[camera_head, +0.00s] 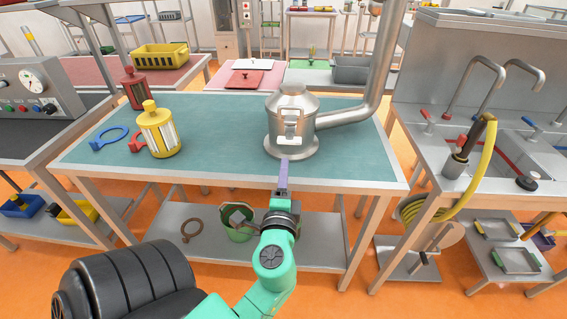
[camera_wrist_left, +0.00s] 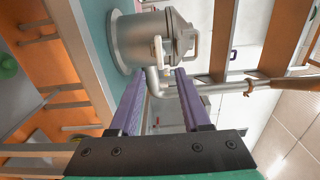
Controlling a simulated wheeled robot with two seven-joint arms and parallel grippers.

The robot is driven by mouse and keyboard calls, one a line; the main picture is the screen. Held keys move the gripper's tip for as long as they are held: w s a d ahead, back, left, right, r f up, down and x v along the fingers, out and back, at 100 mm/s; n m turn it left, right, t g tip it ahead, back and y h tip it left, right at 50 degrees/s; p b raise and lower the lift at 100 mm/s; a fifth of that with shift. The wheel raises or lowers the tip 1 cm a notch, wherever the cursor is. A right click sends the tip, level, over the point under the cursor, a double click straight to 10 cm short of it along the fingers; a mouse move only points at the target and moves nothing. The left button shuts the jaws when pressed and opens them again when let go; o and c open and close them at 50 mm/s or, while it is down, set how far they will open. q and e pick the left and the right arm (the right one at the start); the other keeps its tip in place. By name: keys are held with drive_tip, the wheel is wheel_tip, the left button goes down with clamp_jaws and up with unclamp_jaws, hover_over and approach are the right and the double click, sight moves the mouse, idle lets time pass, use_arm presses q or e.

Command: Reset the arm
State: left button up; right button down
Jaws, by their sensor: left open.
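My left gripper (camera_head: 284,177) reaches up from the bottom of the head view on a green arm. Its purple fingers are at the front edge of the teal-topped table (camera_head: 220,172), in front of a steel canister (camera_head: 291,118) with a pipe. In the left wrist view the two purple fingers (camera_wrist_left: 160,100) stand apart with nothing between them. The canister (camera_wrist_left: 140,40) lies beyond their tips there, apart from them as far as I can tell. My right gripper shows in neither view.
A sink bench (camera_head: 440,185) with a yellow hose (camera_head: 484,165) stands right. The table's middle is clear.

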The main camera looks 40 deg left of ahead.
use_arm(q)
drive_tip(key=shift+v, duration=1)
drive_tip(key=d+f+g+h, duration=0.2)
drive_tip(key=f+h, duration=0.1)
drive_tip(key=f, duration=0.8)
drive_tip(key=d+f+g+h, duration=0.1)
drive_tip(key=d+f+h, duration=0.15)
drive_tip(key=f, duration=0.85)
drive_tip(key=d+f+g+h, duration=0.2)
drive_tip(key=f+h, duration=0.1)
drive_tip(key=f, duration=0.8)
drive_tip(key=s+f+n+g+h, duration=0.1)
drive_tip(key=s+f+n+g, duration=0.15)
drive_tip(key=s+f, duration=0.55)
drive_tip(key=s+f+n+g+h, duration=0.1)
drive_tip(key=s+f+n+g, duration=0.15)
drive_tip(key=s+f, duration=0.6)
drive_tip(key=s+a+f+n+g, duration=0.2)
drive_tip(key=s+f+n+g, duration=0.1)
drive_tip(key=s+f, duration=0.5)
drive_tip(key=shift+s+a+f, duration=0.3)
drive_tip(key=shift+s+a, duration=0.1)
drive_tip(key=shift+s, duration=0.7)
drive_tip(key=shift+h, duration=0.25)
